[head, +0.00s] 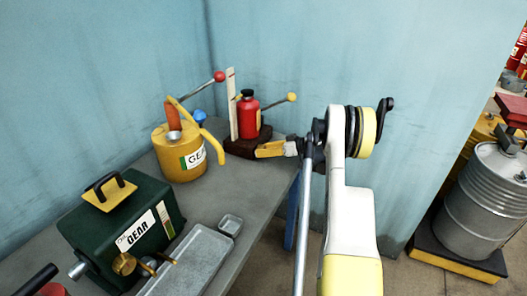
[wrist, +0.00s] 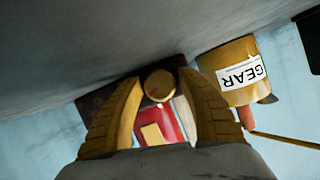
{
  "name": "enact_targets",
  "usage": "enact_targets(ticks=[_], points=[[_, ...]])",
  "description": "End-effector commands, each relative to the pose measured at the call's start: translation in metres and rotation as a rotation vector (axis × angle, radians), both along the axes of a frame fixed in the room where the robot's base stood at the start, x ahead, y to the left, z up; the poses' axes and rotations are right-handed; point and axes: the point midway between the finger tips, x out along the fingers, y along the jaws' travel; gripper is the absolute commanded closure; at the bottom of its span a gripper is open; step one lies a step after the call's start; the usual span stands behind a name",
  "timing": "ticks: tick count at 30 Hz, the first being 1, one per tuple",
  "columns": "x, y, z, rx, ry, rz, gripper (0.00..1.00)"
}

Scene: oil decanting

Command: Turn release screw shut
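My gripper (wrist: 160,80) is open, with one yellow finger on each side of the knob and a gap visible at each. In the head view my gripper (head: 268,150) is at the jack's right front, and the knob is hidden.
A yellow GEAR can (head: 181,152) stands left of the jack. A dark green GEAR box (head: 122,230), a metal tray (head: 190,262) and a small dish (head: 230,225) are nearer on the bench (head: 225,190). A grey drum (head: 487,195) stands at far right.

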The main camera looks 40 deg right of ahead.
Motion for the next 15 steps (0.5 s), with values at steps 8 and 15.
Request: enact_targets(ticks=[8, 15], points=[[-0.0002, 0.0001, 0.0, 0.0, 0.0, 0.0, 0.93], [-0.0003, 0.0005, -0.0003, -0.025, -0.009, 0.001, 0.93]])
